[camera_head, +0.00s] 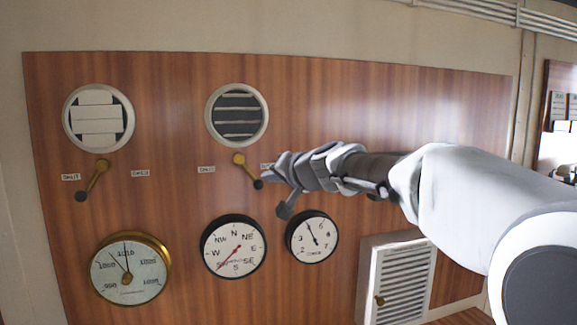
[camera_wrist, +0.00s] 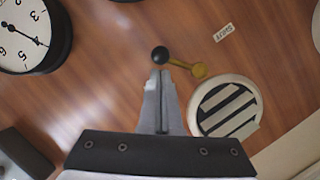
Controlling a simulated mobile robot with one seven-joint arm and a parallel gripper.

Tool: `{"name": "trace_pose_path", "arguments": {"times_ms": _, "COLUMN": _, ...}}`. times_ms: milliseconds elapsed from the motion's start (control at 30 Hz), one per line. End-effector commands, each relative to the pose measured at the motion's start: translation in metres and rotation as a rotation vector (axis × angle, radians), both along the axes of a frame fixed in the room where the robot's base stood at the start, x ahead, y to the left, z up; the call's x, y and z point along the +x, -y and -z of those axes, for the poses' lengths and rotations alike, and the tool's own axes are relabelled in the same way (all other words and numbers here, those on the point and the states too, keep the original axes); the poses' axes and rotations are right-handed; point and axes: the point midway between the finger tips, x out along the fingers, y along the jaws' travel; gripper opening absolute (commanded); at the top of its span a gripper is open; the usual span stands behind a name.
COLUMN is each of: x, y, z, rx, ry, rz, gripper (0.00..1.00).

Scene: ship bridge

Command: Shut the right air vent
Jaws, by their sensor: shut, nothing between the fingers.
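The right air vent (camera_head: 237,115) is a round white-rimmed grille with dark gaps between its slats; it also shows in the wrist view (camera_wrist: 226,107). Below it is its brass lever (camera_head: 240,162), whose arm points down and right to a black knob (camera_head: 258,184). The lever (camera_wrist: 199,70) and knob (camera_wrist: 160,54) are clear in the wrist view. A SHUT label (camera_head: 206,169) is left of the lever; the label on the right is partly hidden by my gripper. My gripper (camera_head: 268,173) is shut and empty, its fingertips (camera_wrist: 160,76) close by the knob; whether they touch cannot be told.
The left vent (camera_head: 98,117) shows mostly pale slats, and its lever (camera_head: 93,180) points down and left. A brass gauge (camera_head: 130,268), a compass dial (camera_head: 233,247) and a clock-like dial (camera_head: 312,236) sit below. A louvred white door (camera_head: 400,280) is at lower right.

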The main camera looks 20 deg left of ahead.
Motion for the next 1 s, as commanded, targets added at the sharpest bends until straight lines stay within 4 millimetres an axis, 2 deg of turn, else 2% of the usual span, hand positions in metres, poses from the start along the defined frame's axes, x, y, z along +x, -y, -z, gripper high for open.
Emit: {"name": "trace_pose_path", "arguments": {"times_ms": 1000, "x": -0.0011, "y": -0.0054, "z": 0.0103, "rx": 0.071, "ry": -0.043, "rz": 0.002, "gripper": 0.00}}
